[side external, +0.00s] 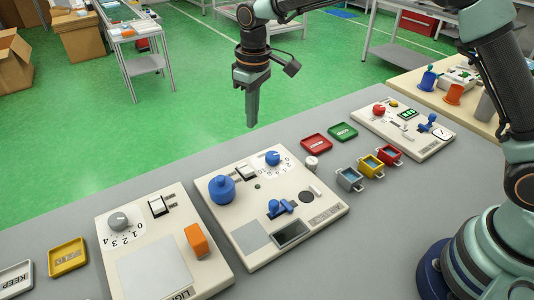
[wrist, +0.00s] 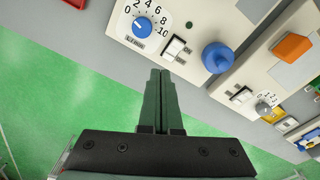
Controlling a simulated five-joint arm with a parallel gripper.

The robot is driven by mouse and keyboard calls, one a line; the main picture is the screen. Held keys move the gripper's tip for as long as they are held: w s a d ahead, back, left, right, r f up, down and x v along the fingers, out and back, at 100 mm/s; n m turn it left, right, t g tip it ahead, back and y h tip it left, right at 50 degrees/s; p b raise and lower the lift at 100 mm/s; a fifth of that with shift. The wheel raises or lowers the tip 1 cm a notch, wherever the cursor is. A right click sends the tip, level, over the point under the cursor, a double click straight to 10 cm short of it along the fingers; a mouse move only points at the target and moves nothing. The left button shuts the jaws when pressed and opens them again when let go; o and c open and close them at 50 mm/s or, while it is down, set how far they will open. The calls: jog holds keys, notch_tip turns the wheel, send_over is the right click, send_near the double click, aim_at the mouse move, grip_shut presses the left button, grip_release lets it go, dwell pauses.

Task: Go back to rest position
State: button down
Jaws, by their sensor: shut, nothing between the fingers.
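My gripper (side external: 251,112) hangs beyond the far edge of the grey table in the side view, pointing down, above the green floor. In the wrist view my gripper (wrist: 160,76) has its two fingers pressed together with nothing between them. Its tips lie just below the edge of the middle panel (wrist: 123,29) in that picture, apart from the panel's switch and dial. The middle panel also shows in the side view (side external: 257,242), with a blue knob (side external: 222,190) and a blue dial (side external: 272,158).
A panel with an orange block (side external: 197,241) lies left, another panel (side external: 375,125) at the back right. Red (side external: 315,143) and green (side external: 342,132) trays and several small bins, one yellow (side external: 371,166), sit between. A yellow tray (side external: 68,257) lies far left. Air around my gripper is clear.

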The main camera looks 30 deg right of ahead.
jog(key=s+d+r+m+t, duration=0.1)
jog(key=s+d+r, duration=0.35)
jog(key=r, duration=0.25)
jog(key=s+d+r+m+t, duration=0.3)
jog(key=s+d, duration=0.9)
jog(key=s, duration=0.4)
jog(key=shift+m+t, duration=0.5)
jog(key=shift+m, duration=0.1)
